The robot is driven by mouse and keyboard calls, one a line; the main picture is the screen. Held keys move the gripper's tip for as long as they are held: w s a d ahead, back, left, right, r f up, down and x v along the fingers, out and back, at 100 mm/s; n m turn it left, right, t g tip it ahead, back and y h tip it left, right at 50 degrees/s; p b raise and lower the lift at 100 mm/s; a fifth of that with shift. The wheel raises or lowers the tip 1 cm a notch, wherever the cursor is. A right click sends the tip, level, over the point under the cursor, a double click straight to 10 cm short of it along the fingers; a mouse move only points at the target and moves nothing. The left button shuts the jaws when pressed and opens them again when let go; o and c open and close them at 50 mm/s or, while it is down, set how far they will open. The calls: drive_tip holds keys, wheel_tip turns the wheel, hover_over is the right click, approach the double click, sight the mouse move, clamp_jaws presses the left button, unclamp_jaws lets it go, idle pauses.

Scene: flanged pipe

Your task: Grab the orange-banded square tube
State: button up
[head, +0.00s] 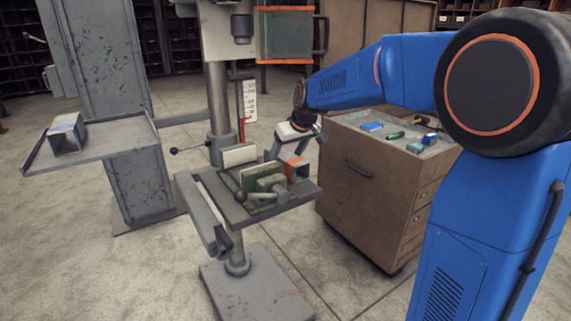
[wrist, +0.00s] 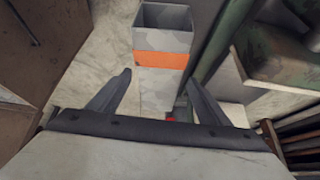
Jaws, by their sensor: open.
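The grey square tube with an orange band (head: 298,171) rests on the drill press table (head: 300,197), beside the green vise (head: 265,188). In the wrist view the tube (wrist: 163,62) shows its open end at the top, with the orange band across its middle. My gripper (head: 295,152) is just above the tube in the head view. In the wrist view my gripper (wrist: 158,84) is open, one finger on each side of the tube's lower part. I see no finger contact, and cannot tell how deep the fingers reach.
The vise handle (head: 245,196) and a pale block (head: 238,156) are close on the left. A brown drawer cabinet (head: 360,180) with small items on top stands to the right. A blue-marked square tube (head: 66,134) lies on a grey shelf (head: 110,140) at the far left.

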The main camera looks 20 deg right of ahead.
drive_tip(key=shift+x, duration=0.75)
drive_tip(key=c, duration=1.6)
drive_tip(key=shift+r, duration=0.1)
